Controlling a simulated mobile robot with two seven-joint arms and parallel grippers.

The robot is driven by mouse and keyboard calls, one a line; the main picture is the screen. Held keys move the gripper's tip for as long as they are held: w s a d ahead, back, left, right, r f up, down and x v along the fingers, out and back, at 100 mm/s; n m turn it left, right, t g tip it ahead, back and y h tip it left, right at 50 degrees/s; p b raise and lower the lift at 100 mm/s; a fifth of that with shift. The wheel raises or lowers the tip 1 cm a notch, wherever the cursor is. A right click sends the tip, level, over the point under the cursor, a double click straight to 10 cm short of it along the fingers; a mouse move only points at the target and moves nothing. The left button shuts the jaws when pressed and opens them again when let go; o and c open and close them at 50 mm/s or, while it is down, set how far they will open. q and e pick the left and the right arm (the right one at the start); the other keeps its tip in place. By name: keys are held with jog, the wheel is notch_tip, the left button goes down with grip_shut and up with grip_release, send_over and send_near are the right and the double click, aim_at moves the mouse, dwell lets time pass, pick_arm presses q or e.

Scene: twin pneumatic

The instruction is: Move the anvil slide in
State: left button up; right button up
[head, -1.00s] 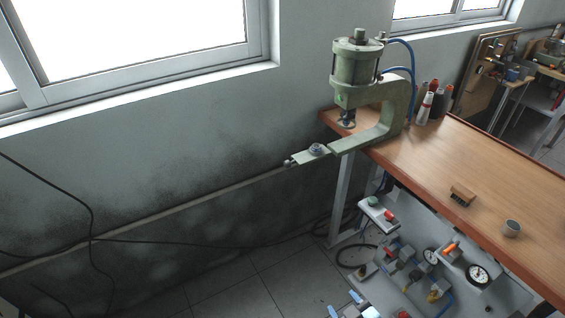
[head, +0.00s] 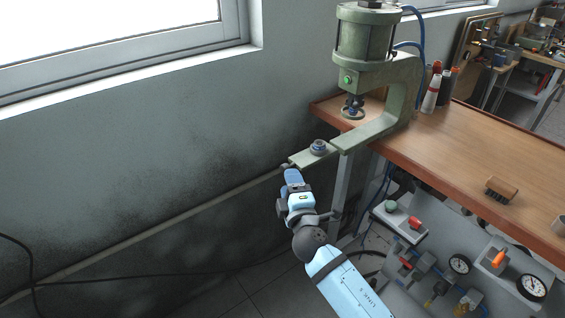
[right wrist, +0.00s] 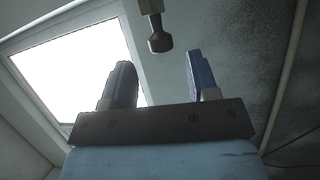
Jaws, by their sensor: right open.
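The anvil slide (head: 303,159) is a flat pale green plate sticking out to the left from the green press (head: 367,45). A round anvil (head: 318,147) sits on it, out to the left of the press ram (head: 352,106). In the right wrist view, the slide's dark end knob (right wrist: 159,41) hangs on a short stem. My right gripper (head: 291,174) is just below the slide's outer end, with blue fingertips. In the right wrist view the gripper (right wrist: 162,75) is open and empty, the knob just beyond the gap between its fingers. My left gripper is not in view.
The press stands on the wooden bench (head: 450,150). Bottles (head: 436,88), a brush (head: 501,188) and a cup (head: 558,225) are on the bench. The grey wall (head: 150,150) is close behind the slide.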

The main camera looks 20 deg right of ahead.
aim_at(308, 157)
jog(key=w, duration=0.7)
jog(key=shift+w+d+r, duration=0.2)
jog(key=shift+w+r, duration=0.05)
jog(key=shift+r, duration=0.15)
